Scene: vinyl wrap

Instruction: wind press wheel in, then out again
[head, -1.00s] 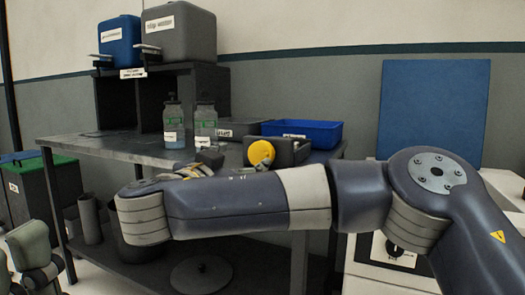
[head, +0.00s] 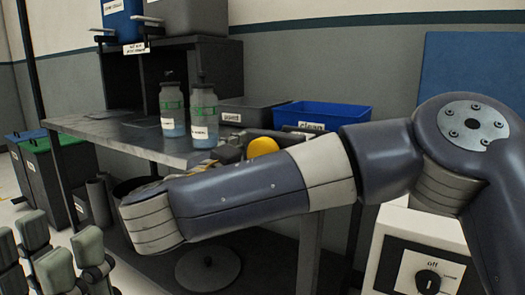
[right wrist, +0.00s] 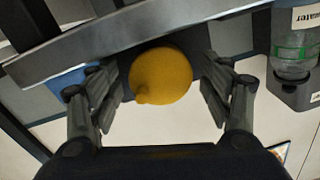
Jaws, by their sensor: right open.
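The press wheel is a round yellow disc with a small knob. It shows partly above my right forearm in the head view (head: 263,146), at the front edge of the bench, and large in the right wrist view (right wrist: 162,74). My right gripper (right wrist: 165,88) is open, with one finger on each side of the wheel and a visible gap at both sides. In the head view my forearm hides most of this gripper and the press body.
On the metal bench (head: 115,131) stand two labelled bottles (head: 172,108) (head: 204,118). Behind the wheel are a grey bin (head: 243,112) and a blue bin (head: 322,116). A white unit with a dial (head: 420,262) stands at right.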

